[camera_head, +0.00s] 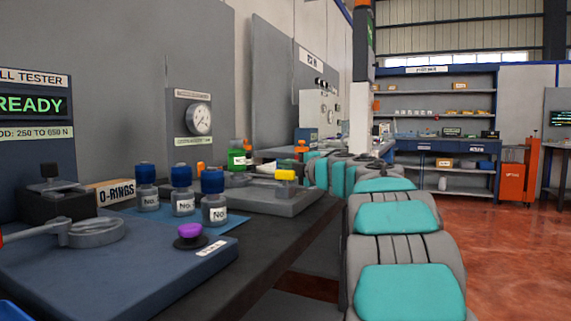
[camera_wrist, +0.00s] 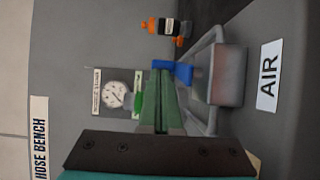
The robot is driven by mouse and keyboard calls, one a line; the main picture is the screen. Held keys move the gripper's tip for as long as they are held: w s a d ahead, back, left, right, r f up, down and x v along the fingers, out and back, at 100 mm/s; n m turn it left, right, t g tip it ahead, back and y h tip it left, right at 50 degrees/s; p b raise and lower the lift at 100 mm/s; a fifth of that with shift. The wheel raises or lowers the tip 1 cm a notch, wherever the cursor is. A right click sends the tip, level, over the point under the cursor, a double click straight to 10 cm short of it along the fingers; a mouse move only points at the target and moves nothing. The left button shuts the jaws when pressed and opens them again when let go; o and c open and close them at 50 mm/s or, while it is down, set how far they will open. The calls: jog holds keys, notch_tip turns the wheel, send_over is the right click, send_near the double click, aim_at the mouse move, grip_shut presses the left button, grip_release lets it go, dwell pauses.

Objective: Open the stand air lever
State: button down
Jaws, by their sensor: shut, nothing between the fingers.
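In the wrist view, a blue lever handle (camera_wrist: 174,71) sits beside a grey box with grey pipes (camera_wrist: 226,75). A white label reading AIR (camera_wrist: 268,76) is on the dark surface to the right of the box. My gripper (camera_wrist: 162,78) has green fingers that are together and empty. Their tips are at the blue handle in the picture, overlapping its left part; I cannot tell whether they touch it. In the head view my arm reaches away along the bench, and I cannot make out the gripper or the lever there.
In the head view, blue-capped bottles (camera_head: 182,190), a purple knob (camera_head: 190,232) and a grey plate (camera_head: 262,199) crowd the near bench. Red floor (camera_head: 520,240) is open on the right.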

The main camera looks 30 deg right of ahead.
jog(key=shift+w+a+r+m+h, duration=0.15)
jog(key=shift+m+h, duration=0.25)
jog(key=shift+h, duration=0.3)
jog(key=shift+w+d+p, duration=0.25)
jog(key=shift+d+p, duration=0.3)
jog(key=shift+p, duration=0.45)
jog(key=shift+w+m+h+p, duration=0.15)
jog(key=shift+m+h+p, duration=0.35)
jog(key=shift+m+h, duration=0.5)
jog(key=shift+d+p, duration=0.35)
jog(key=shift+d, duration=0.05)
jog(key=shift+r, duration=0.1)
jog(key=shift+d+r+p, duration=0.2)
jog(key=shift+p, duration=0.2)
jog(key=shift+w+a+f+n, duration=0.2)
jog(key=shift+w+f+n, duration=0.1)
jog(key=shift+w, duration=0.2)
jog(key=shift+d, duration=0.1)
